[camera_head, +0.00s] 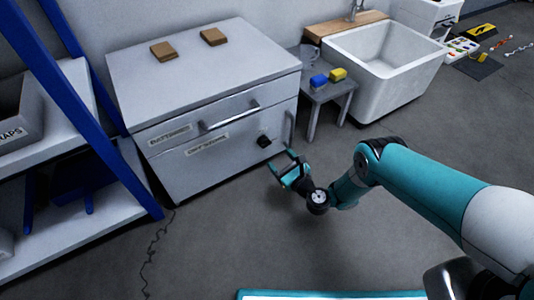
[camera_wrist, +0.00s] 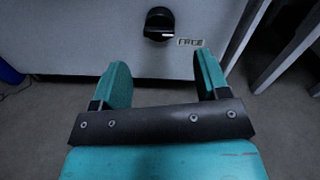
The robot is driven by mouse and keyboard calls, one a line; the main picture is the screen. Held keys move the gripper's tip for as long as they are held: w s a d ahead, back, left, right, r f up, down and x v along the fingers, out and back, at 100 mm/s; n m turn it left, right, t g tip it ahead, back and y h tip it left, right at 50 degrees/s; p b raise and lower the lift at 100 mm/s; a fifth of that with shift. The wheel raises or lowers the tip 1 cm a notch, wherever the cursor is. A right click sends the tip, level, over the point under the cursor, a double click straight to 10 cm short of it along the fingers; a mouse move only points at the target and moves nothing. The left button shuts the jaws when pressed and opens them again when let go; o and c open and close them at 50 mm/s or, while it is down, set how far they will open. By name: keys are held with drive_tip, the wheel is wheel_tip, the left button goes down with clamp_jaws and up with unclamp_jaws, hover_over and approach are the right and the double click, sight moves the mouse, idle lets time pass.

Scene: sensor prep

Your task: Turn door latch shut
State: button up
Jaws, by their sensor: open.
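The door latch (camera_head: 263,141) is a small black knob on the lower front door of the white cabinet (camera_head: 220,158). In the wrist view the latch (camera_wrist: 158,22) is a round black knob with a pale mark, at top centre. A label reading FREE (camera_wrist: 191,42) sits just right of it. My gripper (camera_head: 282,160) is open and empty, in front of and below the latch, apart from it. In the wrist view the two teal fingers of my gripper (camera_wrist: 160,66) point at the cabinet front, with the latch beyond and between them.
A drawer with a bar handle (camera_head: 228,116) is above the door. A vertical handle (camera_head: 289,127) is at the door's right edge. A small grey table (camera_head: 326,94) and a white sink (camera_head: 384,85) stand right. A blue-framed shelf (camera_head: 75,85) stands left. The floor in front is clear.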

sight(267, 144)
drive_tip(key=b+x, duration=0.1)
drive_tip(key=b, duration=0.3)
drive_tip(key=b+x, duration=0.2)
drive_tip(key=b, duration=0.2)
drive_tip(key=b+x, duration=0.2)
drive_tip(key=b, duration=0.2)
drive_tip(key=shift+f, duration=0.35)
drive_tip(key=shift+w+a+r+b, duration=0.25)
drive_tip(key=shift+w+a+b, duration=0.25)
drive_tip(key=shift+w, duration=0.1)
drive_tip(key=shift+w+a+r+b, duration=0.2)
drive_tip(key=shift+w+a+b, duration=0.25)
drive_tip(key=shift+w, duration=0.15)
drive_tip(key=c, duration=0.9)
